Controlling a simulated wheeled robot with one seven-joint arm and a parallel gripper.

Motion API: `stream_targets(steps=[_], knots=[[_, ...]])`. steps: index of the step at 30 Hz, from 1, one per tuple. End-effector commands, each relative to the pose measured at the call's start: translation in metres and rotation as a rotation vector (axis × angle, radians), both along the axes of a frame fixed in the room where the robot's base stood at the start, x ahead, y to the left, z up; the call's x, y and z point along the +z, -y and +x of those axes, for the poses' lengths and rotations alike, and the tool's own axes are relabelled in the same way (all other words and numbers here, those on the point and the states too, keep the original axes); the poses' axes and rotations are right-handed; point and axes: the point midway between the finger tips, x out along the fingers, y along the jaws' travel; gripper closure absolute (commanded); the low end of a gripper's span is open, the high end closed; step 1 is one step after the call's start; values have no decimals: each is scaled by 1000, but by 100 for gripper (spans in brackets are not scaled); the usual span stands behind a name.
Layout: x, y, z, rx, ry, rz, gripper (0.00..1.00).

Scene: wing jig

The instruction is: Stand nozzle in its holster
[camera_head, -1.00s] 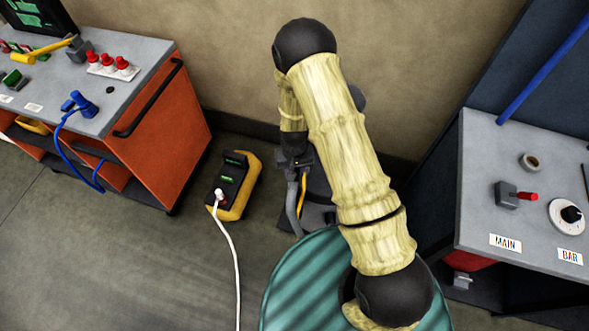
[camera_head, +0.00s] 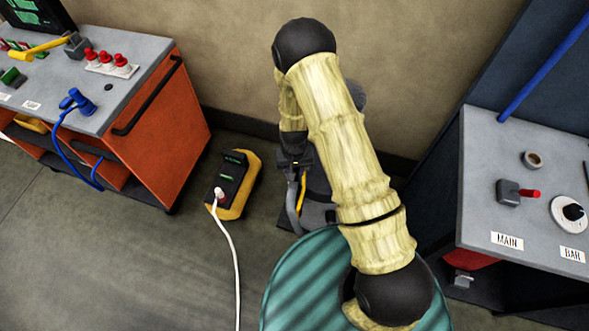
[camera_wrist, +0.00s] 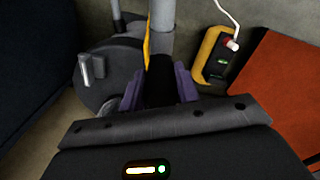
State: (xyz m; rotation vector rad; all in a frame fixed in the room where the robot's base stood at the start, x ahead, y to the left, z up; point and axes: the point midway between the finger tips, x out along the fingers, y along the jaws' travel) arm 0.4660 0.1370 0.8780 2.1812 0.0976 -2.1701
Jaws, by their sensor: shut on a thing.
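My gripper (camera_wrist: 160,88) has purple fingertips closed on both sides of a black part, which appears to be the nozzle (camera_wrist: 160,66). A grey tube (camera_wrist: 162,22) and a yellow strip (camera_wrist: 147,42) extend beyond it in the wrist view. A dark rounded machine (camera_wrist: 112,62) with a metal lever stands left of the grip. In the head view, my arm hides most of the machine and the nozzle; a grey hose (camera_head: 292,203) and yellow strip show beside it. I cannot clearly make out the holster or whether the nozzle touches it.
A yellow and black floor unit (camera_head: 233,184) with a white cable stands left of my gripper. An orange cart (camera_head: 165,130) is farther left, and a grey control bench (camera_head: 490,190) is at right. A green striped round surface (camera_head: 300,285) is in front. The wall is close behind.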

Motion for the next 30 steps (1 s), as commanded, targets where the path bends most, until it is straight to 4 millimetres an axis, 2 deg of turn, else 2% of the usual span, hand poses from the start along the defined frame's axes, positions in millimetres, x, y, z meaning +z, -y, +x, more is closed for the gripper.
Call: stream_targets(steps=[30], knots=[[-28, -1, 0, 1, 1, 0, 96]])
